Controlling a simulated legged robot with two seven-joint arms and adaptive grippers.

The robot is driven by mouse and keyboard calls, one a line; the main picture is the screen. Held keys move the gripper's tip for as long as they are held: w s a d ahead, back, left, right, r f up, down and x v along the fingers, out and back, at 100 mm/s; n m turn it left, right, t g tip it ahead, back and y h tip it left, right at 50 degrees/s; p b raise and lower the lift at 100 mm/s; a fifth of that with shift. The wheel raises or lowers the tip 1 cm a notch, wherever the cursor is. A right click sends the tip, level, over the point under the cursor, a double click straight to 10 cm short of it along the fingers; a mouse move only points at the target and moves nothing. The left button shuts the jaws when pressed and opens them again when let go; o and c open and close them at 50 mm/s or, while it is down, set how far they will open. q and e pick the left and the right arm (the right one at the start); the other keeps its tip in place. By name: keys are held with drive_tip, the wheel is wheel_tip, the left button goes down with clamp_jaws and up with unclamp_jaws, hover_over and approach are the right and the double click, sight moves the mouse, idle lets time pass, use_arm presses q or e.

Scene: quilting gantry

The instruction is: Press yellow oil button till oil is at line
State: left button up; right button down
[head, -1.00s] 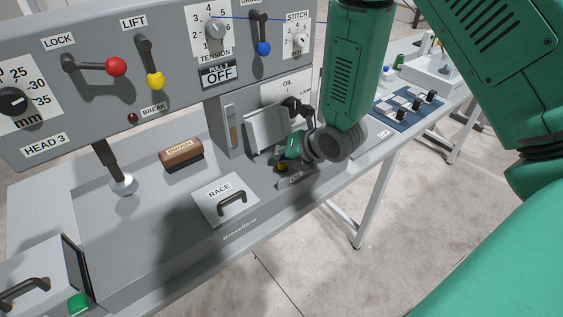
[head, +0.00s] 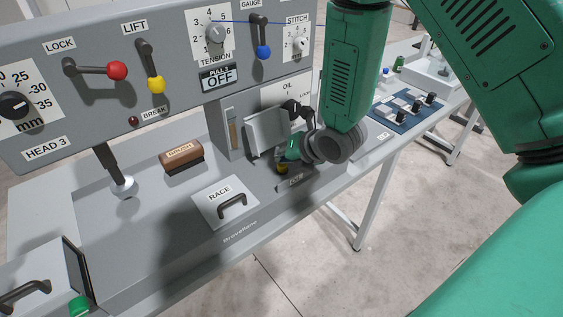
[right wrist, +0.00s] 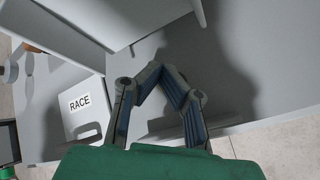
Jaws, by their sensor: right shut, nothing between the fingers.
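The button cannot be made out there. My left gripper is out of view.
A grey flap (head: 267,133) stands beside my right gripper. The RACE plate (head: 225,203) with its dark handle and a wooden brush (head: 182,156) lie on the deck to the left. The control panel (head: 110,115) with levers overhangs the back.

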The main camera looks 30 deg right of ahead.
sight(283, 165)
drive_tip(key=shift+r, duration=0.5)
wheel_tip(283, 165, up, 5)
drive_tip(key=p, duration=0.4)
idle(0.4)
drive_tip(key=shift+f, duration=0.1)
idle(0.4)
